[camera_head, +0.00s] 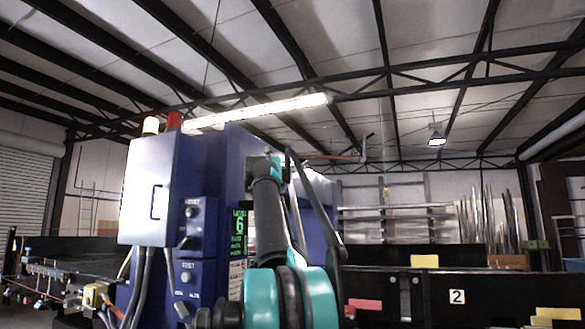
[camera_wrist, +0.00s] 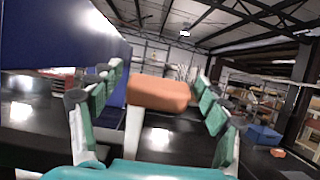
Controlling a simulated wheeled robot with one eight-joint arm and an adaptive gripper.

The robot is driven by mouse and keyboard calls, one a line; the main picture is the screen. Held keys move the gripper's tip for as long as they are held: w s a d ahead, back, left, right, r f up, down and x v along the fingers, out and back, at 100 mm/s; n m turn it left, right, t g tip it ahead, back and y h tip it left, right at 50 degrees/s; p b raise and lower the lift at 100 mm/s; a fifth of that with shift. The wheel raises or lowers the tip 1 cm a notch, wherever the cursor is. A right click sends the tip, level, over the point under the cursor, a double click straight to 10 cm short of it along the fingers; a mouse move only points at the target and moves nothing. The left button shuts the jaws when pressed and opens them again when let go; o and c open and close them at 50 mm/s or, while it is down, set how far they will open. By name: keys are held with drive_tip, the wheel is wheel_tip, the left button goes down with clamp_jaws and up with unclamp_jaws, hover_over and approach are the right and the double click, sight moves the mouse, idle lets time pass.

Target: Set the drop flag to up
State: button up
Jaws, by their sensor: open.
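In the wrist view, an orange block (camera_wrist: 158,94) on a pale post, which looks like the drop flag, stands between the fingers of my gripper (camera_wrist: 158,82). My gripper is open, with green-padded fingers to the left and right of the block. Gaps show on both sides, and the fingers are not closed on it. The post's lower end is hidden behind the teal gripper body. In the head view my arm covers the middle of the blue detector housing (camera_head: 230,160); my fingers and this flag cannot be made out there.
A grey-blue control box (camera_head: 150,190) with warning lamps stands at the left, beside a panel of switches (camera_head: 190,240) and a green display (camera_head: 239,222). A black conveyor side wall (camera_head: 430,285) runs right. The blue housing (camera_wrist: 60,35) fills the wrist view's upper left.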

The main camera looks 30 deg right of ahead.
drive_tip(key=c, duration=1.7)
drive_tip(key=shift+s+a+f, duration=0.1)
drive_tip(key=shift+a, duration=0.05)
